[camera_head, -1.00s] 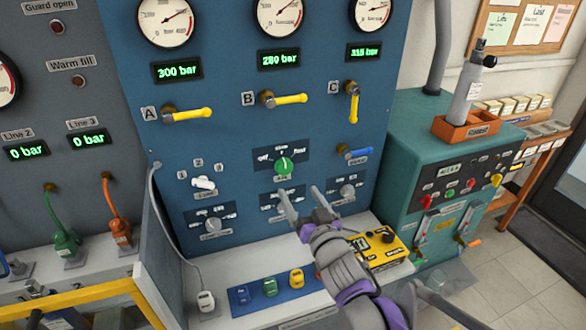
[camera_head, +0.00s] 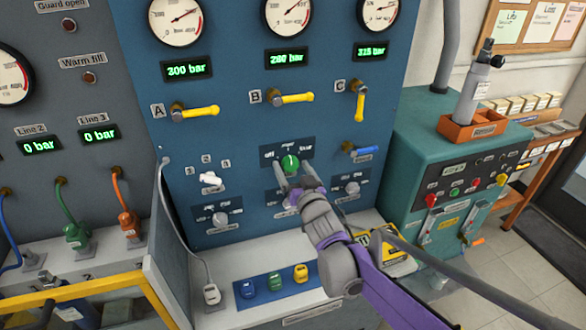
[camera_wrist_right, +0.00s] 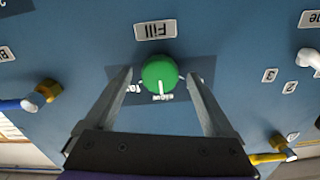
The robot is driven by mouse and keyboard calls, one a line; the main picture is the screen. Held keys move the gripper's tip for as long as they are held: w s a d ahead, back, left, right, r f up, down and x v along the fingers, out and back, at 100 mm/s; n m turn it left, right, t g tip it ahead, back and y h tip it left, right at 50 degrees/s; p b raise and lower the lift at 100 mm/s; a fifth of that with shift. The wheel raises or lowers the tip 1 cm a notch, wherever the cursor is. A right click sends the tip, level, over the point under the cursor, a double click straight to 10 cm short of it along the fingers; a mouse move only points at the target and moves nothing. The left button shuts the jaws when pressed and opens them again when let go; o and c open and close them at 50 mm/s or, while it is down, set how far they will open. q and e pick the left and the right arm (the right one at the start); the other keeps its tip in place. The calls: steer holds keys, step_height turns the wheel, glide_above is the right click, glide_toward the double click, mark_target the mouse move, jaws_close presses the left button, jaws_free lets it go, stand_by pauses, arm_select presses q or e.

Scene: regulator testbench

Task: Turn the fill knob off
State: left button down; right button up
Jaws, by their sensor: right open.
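The green fill knob (camera_head: 290,163) sits on a dark label plate in the middle of the blue panel. It also shows in the right wrist view (camera_wrist_right: 160,75), below the upside-down "Fill" label (camera_wrist_right: 155,30), with a white pointer mark on its face. My right gripper (camera_head: 293,180) is just in front of and slightly below the knob. In the right wrist view its two fingers (camera_wrist_right: 160,88) are apart, one on each side of the knob, with gaps between them and it. The gripper hides part of the panel below the knob. My left gripper is not in view.
Yellow valve handles A (camera_head: 200,112), B (camera_head: 296,98) and C (camera_head: 360,106) are above the knob. A blue valve handle (camera_head: 362,152) is to the right. A white selector (camera_head: 210,178) is to the left. A yellow box (camera_head: 398,262) sits partly behind my right arm.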

steer(key=c, duration=1.4)
steer(key=shift+n, duration=0.3)
steer(key=n+p, duration=0.1)
steer(key=n, duration=0.4)
steer(key=n+p, duration=0.1)
steer(key=n, duration=0.5)
steer(key=shift+n+p, duration=0.3)
steer(key=o, duration=1.4)
